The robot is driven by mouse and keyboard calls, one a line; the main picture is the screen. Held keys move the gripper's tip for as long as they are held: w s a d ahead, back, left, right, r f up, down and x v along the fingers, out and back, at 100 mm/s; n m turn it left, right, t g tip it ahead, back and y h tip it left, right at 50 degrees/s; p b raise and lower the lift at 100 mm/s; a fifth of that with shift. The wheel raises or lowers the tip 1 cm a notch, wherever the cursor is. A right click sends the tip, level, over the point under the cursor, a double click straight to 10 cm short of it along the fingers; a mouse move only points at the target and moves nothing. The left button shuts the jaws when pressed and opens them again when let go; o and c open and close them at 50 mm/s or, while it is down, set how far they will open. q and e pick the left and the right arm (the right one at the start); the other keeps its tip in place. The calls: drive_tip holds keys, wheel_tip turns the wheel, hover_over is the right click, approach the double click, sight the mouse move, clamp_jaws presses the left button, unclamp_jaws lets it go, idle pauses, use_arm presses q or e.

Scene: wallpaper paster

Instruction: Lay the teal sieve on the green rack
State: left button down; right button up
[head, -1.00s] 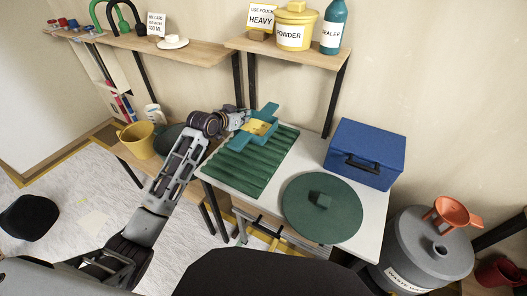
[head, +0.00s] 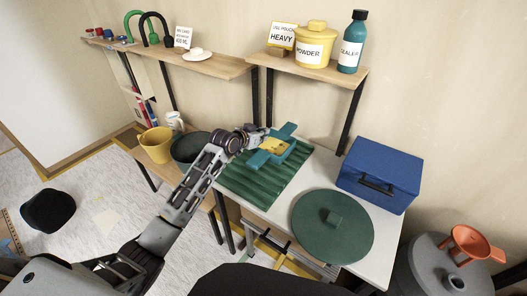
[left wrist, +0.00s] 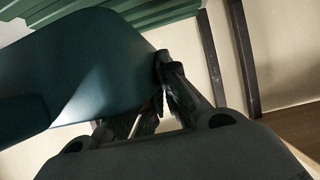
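The teal sieve (head: 271,147) has a yellow centre and tabs sticking out at its ends. It is over the far part of the green ridged rack (head: 253,186), which lies on the white table top. Whether it touches the rack I cannot tell. My left gripper (head: 257,138) is at the sieve's left edge and appears shut on it. In the left wrist view the sieve (left wrist: 90,65) fills the upper left beside the fingers (left wrist: 160,95), and the rack (left wrist: 150,12) shows behind it. My right gripper is not in view.
A round dark green lid (head: 332,228) lies right of the rack, and a blue box (head: 380,173) stands behind it. A yellow mug (head: 156,145) and a dark bowl (head: 190,148) are at left. Shelves (head: 320,70) run above the table along the wall.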

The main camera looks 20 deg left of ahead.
sight(263, 148)
use_arm(q)
wheel_tip(263, 148, down, 3)
drive_tip(key=shift+f, duration=0.15)
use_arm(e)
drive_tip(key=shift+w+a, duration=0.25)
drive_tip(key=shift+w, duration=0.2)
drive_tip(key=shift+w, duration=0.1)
use_arm(q)
drive_tip(key=shift+f, duration=0.3)
drive_tip(key=shift+f+b, duration=0.35)
drive_tip(key=shift+f, duration=1.3)
drive_tip(key=c, duration=1.6)
unclamp_jaws()
drive_tip(key=shift+c, duration=0.2)
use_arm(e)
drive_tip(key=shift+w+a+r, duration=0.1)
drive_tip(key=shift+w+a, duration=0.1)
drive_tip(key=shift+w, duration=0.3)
